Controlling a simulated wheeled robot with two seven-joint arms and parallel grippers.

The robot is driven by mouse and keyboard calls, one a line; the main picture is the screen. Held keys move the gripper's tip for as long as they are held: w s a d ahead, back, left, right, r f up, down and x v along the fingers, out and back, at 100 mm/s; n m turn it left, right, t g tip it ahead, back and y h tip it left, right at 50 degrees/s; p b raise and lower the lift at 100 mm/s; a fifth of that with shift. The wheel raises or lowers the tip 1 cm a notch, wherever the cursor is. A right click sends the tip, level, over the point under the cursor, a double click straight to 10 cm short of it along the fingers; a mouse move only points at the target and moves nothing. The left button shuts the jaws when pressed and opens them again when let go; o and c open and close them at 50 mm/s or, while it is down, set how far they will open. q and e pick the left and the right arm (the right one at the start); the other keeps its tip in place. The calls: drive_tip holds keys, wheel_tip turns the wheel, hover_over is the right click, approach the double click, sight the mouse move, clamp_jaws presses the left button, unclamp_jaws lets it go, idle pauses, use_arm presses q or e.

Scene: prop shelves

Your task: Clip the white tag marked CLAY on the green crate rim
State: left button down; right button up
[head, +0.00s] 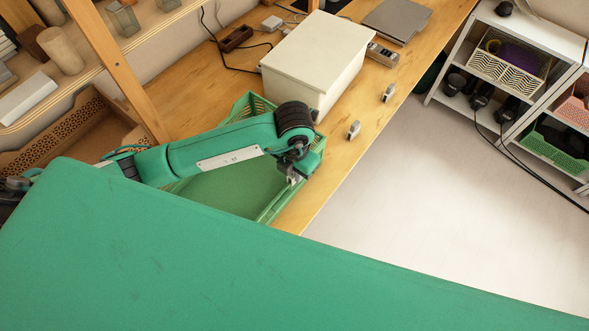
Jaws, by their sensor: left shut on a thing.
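The green crate (270,211) stands on the wooden bench, partly hidden by my left arm. My left gripper (293,179) points down at the crate's right rim. It is shut on a small white tag, mostly hidden by the fingers; its marking cannot be read. I cannot tell whether the tag touches the rim. Two other small pale clip tags stand on the bench to the right, one nearer (353,130) and one farther (388,92); their markings are too small to read. My right gripper is not in view.
A white lidded box (318,55) stands right behind the crate. A grey laptop (396,18) and a small device (382,54) lie farther back. A wooden post (118,70) rises at left. The floor at right is clear up to the shelves (480,75).

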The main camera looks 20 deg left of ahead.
use_arm(q)
drive_tip(key=shift+f+b, duration=0.3)
drive_tip(key=shift+f+b, duration=0.35)
drive_tip(key=shift+f, duration=0.05)
idle(1.1)
drive_tip(key=shift+f+b, duration=0.5)
idle(1.0)
drive_tip(key=c, duration=1.3)
unclamp_jaws()
drive_tip(key=shift+r, duration=0.1)
wheel_tip(320, 180, up, 12)
drive_tip(key=shift+r+b, duration=0.25)
drive_tip(key=shift+b, duration=0.65)
drive_tip(key=shift+r, duration=0.6)
